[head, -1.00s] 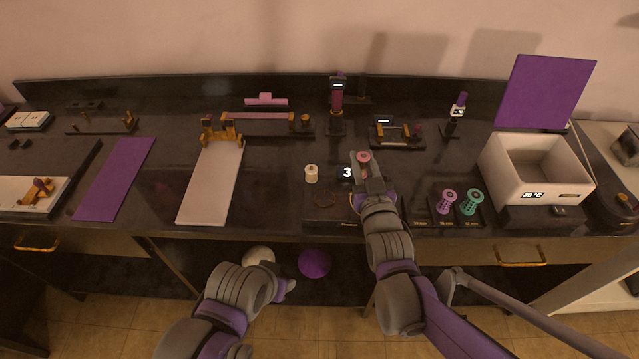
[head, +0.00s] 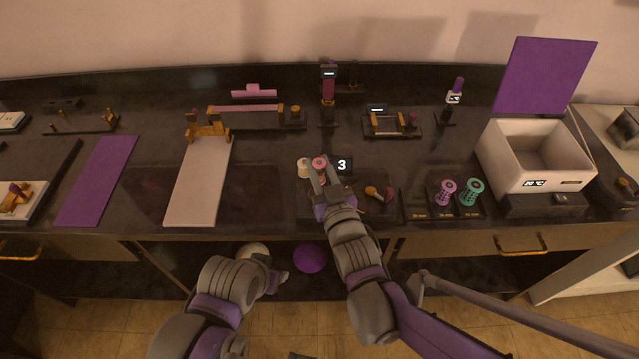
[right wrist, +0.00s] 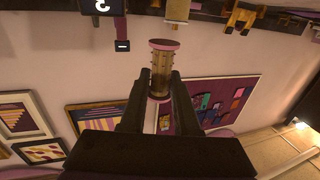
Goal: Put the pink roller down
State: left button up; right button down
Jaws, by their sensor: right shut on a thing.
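The pink roller (head: 319,163) is in my right gripper (head: 322,178), held over the dark bench beside the "3" sign. In the right wrist view the roller (right wrist: 160,62) has pink ends and a studded tan barrel. It stands between the two dark fingers (right wrist: 158,88), which are shut on it. A cream roller (head: 304,168) stands just left of it in the head view, partly hidden. Whether the pink roller touches the surface below cannot be told. My left gripper (head: 279,281) is low in front of the bench, its jaws unclear.
The "3" sign (head: 342,165) is close right of my right gripper. Lilac (head: 445,190) and teal (head: 472,190) rollers stand farther right, near a white box (head: 540,183). A pale board (head: 200,190) lies left.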

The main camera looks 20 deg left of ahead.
jog(key=shift+f+b, duration=0.45)
jog(key=shift+f, duration=1.85)
jog(key=shift+f, duration=0.2)
jog(key=c, duration=1.1)
grip_release()
jog(key=o, duration=0.5)
jog(key=shift+c, duration=0.2)
